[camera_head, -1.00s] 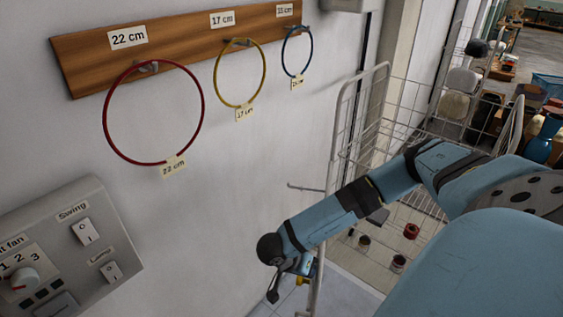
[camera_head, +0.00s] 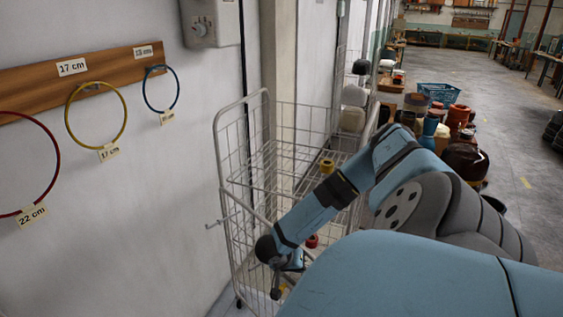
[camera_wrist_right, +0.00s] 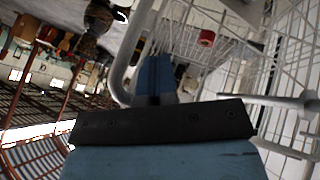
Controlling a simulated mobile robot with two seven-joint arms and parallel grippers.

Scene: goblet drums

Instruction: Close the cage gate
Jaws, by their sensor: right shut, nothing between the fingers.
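The cage (camera_head: 262,150) is a pale wire-mesh trolley with tubular framing, standing along the wall in the head view. My right gripper (camera_head: 282,286) is low at the cage's near side, shut and empty. In the right wrist view its fingers (camera_wrist_right: 155,82) are beside a curved pale tube (camera_wrist_right: 122,75); contact is unclear. My left gripper is out of view.
Red, yellow and blue hoops (camera_head: 95,115) hang on a wooden board (camera_head: 30,90) at left. A yellow-and-red roll (camera_head: 327,166) is in the cage. Drums and jars (camera_head: 465,160) and a blue basket (camera_head: 438,93) stand beyond. The floor (camera_head: 510,130) at far right is open.

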